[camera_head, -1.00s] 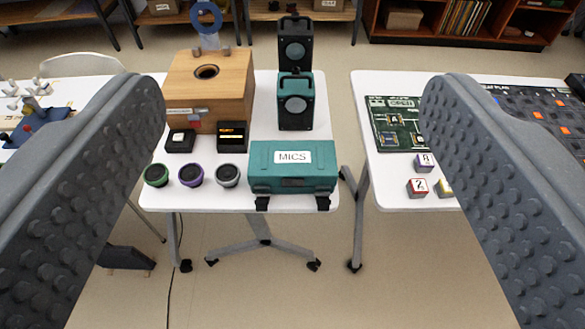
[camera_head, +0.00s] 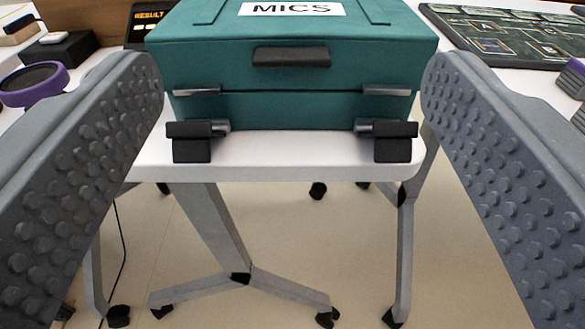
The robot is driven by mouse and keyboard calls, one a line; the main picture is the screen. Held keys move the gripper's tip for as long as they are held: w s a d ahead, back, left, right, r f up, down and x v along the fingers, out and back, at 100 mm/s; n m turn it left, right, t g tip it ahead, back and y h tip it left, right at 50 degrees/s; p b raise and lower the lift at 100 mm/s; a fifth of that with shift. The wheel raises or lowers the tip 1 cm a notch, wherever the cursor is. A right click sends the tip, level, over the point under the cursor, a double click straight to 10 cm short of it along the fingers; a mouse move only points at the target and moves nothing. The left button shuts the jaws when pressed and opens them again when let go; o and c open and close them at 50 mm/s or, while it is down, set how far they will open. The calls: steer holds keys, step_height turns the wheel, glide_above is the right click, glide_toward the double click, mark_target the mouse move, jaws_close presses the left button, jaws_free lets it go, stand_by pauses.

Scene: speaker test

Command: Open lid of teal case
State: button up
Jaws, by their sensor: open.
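The teal case (camera_head: 200,55) sits at the front edge of a white table (camera_head: 280,160), with its lid closed. A white label reading MICS (camera_head: 292,9) is on top of the lid. A dark handle (camera_head: 291,57) is on the front of the lid. Two black latches, left (camera_head: 192,148) and right (camera_head: 386,148), hang down at the case's lower front, over the table edge. My gripper (camera_head: 292,85) is open and empty, with one studded finger on each side of the case in the picture. I see no contact with the case. The back of the case is out of view.
A purple-rimmed round item (camera_head: 34,83) and a black box (camera_head: 60,48) are on the table at left. A green board (camera_head: 510,35) lies on the right table. Open floor shows below.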

glide_toward(292, 64)
steer(key=w+b, duration=0.2)
steer(key=w, duration=0.5)
steer(key=shift+w+f, duration=0.2)
steer(key=shift+w, duration=0.15)
steer(key=shift+w+r+b, duration=0.1)
steer(key=shift+w+b, duration=0.2)
steer(key=shift+w, duration=0.45)
